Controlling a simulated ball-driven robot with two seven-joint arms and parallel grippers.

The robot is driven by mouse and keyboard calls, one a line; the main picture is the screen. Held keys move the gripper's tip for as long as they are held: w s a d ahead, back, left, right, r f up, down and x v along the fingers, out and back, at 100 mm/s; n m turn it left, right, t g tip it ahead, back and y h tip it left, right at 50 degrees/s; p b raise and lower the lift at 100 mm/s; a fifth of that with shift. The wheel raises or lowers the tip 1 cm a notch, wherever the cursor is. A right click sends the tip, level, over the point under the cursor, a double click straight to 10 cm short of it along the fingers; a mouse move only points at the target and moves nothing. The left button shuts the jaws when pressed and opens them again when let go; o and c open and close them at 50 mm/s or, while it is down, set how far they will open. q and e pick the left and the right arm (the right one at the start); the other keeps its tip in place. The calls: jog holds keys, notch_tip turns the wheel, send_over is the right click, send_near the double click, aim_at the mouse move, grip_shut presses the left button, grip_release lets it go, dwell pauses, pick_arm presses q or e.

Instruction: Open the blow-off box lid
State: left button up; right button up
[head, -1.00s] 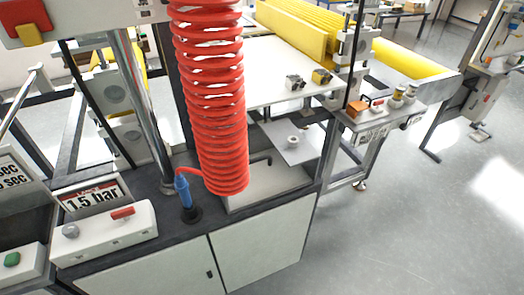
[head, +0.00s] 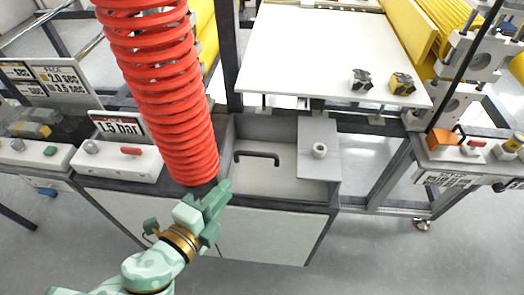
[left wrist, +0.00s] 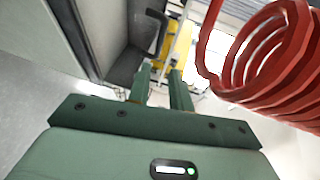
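The blow-off box (head: 333,192) is set into the right end of the machine bench. A pale panel (head: 285,178) with a black bar handle (head: 257,156) lies inside its dark rim; I take this panel to be the lid, and it looks shut. A grey plate (head: 318,135) with a white ring-shaped knob (head: 319,150) sits at its right. My green left gripper (head: 213,207) is at the bench's front edge, left of and nearer than the handle, not touching it. In the left wrist view its two fingers (left wrist: 160,88) are apart with nothing between them. My right gripper is not in view.
A red coiled hose (head: 165,90) hangs just behind and left of my left gripper, and close on the right in the wrist view. A 1.5 bar sign (head: 118,124) and a switch box (head: 118,161) stand left. A white table (head: 330,50) lies behind the box.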

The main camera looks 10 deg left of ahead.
aim_at(256, 156)
pick_arm(q)
jog(key=b+x, duration=0.1)
jog(key=x, duration=1.4)
jog(key=shift+a, duration=0.1)
grip_shut()
